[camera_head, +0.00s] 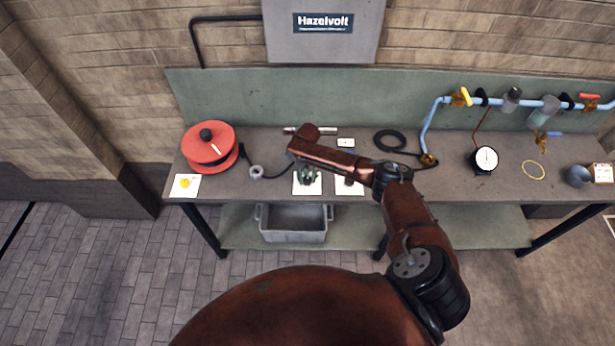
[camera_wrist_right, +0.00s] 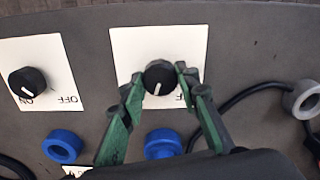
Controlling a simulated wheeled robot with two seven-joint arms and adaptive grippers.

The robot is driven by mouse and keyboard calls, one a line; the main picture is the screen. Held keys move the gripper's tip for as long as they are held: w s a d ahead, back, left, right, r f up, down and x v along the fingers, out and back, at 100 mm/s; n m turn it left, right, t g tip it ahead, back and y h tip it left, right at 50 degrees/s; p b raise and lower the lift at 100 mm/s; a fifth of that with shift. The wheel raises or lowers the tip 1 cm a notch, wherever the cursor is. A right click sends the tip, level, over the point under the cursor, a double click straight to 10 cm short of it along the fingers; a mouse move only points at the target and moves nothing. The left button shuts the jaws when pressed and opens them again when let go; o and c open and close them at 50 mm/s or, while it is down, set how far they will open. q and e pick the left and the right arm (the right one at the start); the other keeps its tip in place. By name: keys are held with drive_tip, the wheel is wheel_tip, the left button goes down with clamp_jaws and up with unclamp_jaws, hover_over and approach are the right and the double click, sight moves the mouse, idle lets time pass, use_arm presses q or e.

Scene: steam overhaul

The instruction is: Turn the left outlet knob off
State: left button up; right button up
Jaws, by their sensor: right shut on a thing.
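The left outlet knob (camera_wrist_right: 159,77) is round and black, on a white plate that shows in the head view (camera_head: 307,187). My right gripper (camera_wrist_right: 158,80) is shut on this knob, with its green fingers on either side; in the head view the gripper (camera_head: 307,174) is over the left plate. The knob's white pointer line points down in the wrist view, slightly left. Part of a label shows at its lower right; a finger hides the rest. The other outlet knob (camera_wrist_right: 27,82) stands on its own plate, pointing at ON. My left gripper is out of view.
A grey ring (camera_head: 256,172) and a red reel (camera_head: 210,147) are to the left on the bench. A gauge (camera_head: 485,159) and blue pipe (camera_head: 525,102) are at the right. A grey bin (camera_head: 293,232) is below.

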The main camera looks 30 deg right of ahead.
drive_tip(key=n, duration=0.2)
drive_tip(key=shift+n+p, duration=0.3)
drive_tip(key=shift+n, duration=0.1)
drive_tip(key=n, duration=0.3)
drive_tip(key=shift+n, duration=0.3)
drive_tip(key=n, duration=0.3)
drive_tip(key=shift+n, duration=1.7)
drive_tip(key=o, duration=1.2)
drive_tip(key=shift+c, duration=0.2)
